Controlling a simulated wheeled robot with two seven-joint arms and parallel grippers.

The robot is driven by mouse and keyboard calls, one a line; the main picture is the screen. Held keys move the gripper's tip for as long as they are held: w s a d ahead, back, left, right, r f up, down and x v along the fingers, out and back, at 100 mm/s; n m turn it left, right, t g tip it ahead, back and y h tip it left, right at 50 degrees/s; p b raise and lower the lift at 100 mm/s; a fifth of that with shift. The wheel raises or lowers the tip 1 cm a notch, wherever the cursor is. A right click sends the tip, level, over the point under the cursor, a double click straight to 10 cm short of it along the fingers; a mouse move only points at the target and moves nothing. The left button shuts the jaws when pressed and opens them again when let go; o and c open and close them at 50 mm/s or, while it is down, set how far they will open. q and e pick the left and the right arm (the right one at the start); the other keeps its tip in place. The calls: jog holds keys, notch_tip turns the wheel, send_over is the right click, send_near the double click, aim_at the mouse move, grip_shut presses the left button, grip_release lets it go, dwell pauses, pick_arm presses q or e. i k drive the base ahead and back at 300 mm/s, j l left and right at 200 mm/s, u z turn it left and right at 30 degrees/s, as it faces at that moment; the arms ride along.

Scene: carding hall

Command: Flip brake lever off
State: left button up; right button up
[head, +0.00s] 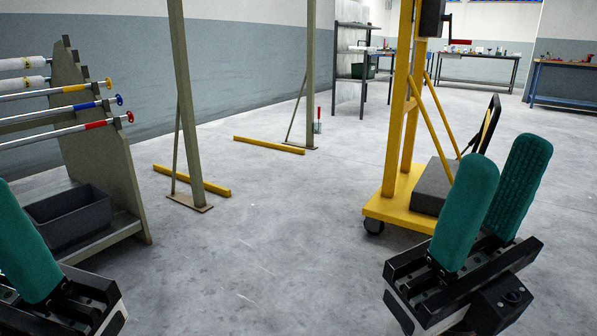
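No part in the head view can be told for certain as the brake lever. A yellow wheeled lift (383,208) stands right of centre, with a dark caster under its base. A crank with a red grip (460,42) sticks out from its mast, and a black-framed part (487,125) slants up behind its base. My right gripper (507,152) is at the lower right, in front of the lift; its teal fingers are apart with nothing seen between them. My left gripper (25,245) is cut off at the lower left, with one teal finger showing.
A rack of rollers (120,190) with a dark bin (70,215) stands at left. A grey-green frame (186,110) has yellow floor feet (268,145). Shelving (362,65) and workbenches (480,62) stand at the back. The middle floor is clear.

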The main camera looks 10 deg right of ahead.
aim_at(471, 143)
jog(key=i+u, duration=0.1)
jog(key=i, duration=1.65)
jog(key=i+z, duration=0.15)
jog(key=i, duration=0.35)
jog(key=i+z, duration=0.15)
jog(key=i, duration=0.3)
jog(key=i+z, duration=0.15)
jog(key=i, duration=0.35)
jog(key=i+j+z, duration=0.1)
jog(key=i, duration=0.35)
jog(key=i+j+z, duration=0.15)
jog(key=i, duration=0.3)
jog(key=i+j+z, duration=0.15)
jog(key=i+j, duration=0.15)
jog(key=i, duration=0.15)
jog(key=i+z, duration=0.4)
jog(key=i+j+z, duration=0.1)
jog(key=z, duration=0.35)
jog(key=i+j+z, duration=0.25)
jog(key=z, duration=0.15)
jog(key=i+j+z, duration=0.55)
jog(key=j+z, duration=0.25)
jog(key=i+j+z, duration=0.25)
jog(key=i, duration=0.15)
jog(key=i+j+z, duration=0.25)
jog(key=i, duration=0.4)
